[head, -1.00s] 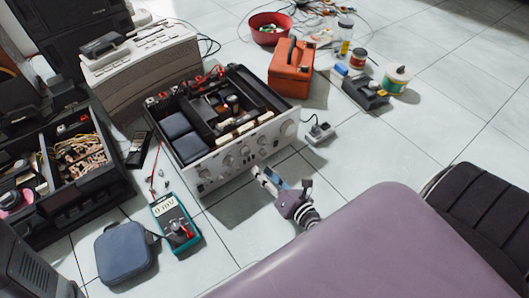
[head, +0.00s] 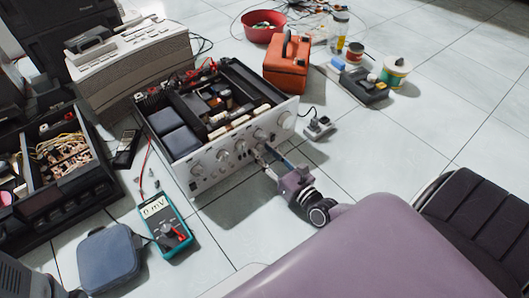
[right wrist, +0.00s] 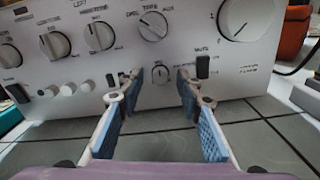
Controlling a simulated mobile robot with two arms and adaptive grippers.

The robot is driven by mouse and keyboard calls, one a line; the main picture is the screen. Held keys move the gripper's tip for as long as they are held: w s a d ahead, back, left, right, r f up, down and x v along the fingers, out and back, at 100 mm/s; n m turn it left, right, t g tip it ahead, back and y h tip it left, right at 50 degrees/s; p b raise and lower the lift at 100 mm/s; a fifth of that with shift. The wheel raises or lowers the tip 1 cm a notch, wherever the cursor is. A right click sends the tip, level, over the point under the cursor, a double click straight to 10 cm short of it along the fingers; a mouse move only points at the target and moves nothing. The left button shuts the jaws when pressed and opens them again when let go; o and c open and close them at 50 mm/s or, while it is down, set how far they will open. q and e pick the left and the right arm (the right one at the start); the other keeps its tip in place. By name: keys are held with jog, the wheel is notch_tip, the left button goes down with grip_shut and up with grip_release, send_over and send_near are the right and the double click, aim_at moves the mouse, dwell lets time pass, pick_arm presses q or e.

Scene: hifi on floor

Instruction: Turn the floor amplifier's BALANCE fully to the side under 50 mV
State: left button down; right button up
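The open-topped silver amplifier (head: 209,172) sits on the floor, its knobbed front facing me. My right gripper (head: 265,157) is at the right half of that front. In the right wrist view my right gripper (right wrist: 159,82) is open, its blue-padded fingers on either side of a small round knob (right wrist: 159,74) with an upright mark. I see a gap on both sides of the knob; its label is too small to read. The teal multimeter (head: 168,226) lies front left and its display seems to read 0 mV. My left gripper is not in view.
A larger selector knob (right wrist: 153,26) is above the small knob. A dark switch (right wrist: 203,66) is close to the right finger, and a big knob (right wrist: 240,18) is farther right. A grey plug adapter (head: 318,127) lies right of the amplifier.

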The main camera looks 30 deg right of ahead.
jog(key=shift+w, duration=0.1)
grip_shut()
dwell(0.4)
